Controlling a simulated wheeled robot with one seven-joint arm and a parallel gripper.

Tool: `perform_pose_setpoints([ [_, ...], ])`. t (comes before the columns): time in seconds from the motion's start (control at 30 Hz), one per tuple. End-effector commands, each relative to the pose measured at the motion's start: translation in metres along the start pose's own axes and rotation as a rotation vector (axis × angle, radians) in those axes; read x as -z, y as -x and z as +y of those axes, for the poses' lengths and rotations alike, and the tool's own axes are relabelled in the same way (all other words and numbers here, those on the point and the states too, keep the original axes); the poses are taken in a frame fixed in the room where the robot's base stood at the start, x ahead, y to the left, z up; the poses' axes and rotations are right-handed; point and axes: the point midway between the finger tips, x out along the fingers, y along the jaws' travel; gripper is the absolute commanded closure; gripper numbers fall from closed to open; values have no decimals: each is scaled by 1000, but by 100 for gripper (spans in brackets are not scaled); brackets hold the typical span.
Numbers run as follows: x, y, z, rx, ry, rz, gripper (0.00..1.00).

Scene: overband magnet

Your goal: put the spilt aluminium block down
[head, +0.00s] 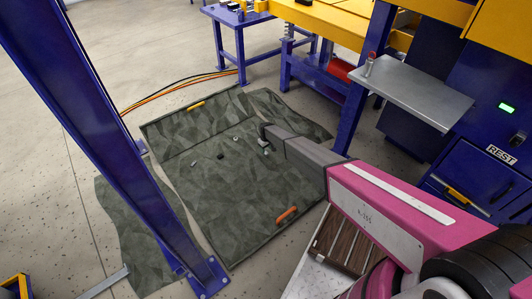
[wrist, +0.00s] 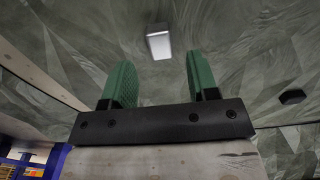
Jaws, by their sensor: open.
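The aluminium block (wrist: 159,42) is a small pale silver piece with a bright top face. In the wrist view it lies on the grey-green mat, just beyond my fingertips and roughly midway between them. My gripper (wrist: 160,82) has two green fingers standing wide apart with nothing between them. In the head view my gripper (head: 263,141) reaches down low over the mat (head: 220,210). A small pale piece (head: 266,151) beside it there appears to be the block, partly hard to make out from the fingers.
A dark lump (head: 220,156) and a grey one (head: 235,139) lie on the mat; a dark piece also shows in the wrist view (wrist: 292,97). The mat has orange handles (head: 286,214). A blue post (head: 130,150) stands left, a grey shelf (head: 412,92) right.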

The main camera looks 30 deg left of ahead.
Motion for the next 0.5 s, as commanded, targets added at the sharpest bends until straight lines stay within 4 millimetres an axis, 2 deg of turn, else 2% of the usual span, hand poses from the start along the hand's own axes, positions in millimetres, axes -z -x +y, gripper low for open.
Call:
perform_pose_setpoints([
  [0.03,-1,14,-1,-1,0,1,46],
  [0.1,-2,28,-1,0,0,1,46],
  [0.3,-1,64,0,0,0,0,46],
  [0.5,0,77,0,0,0,0,46],
])
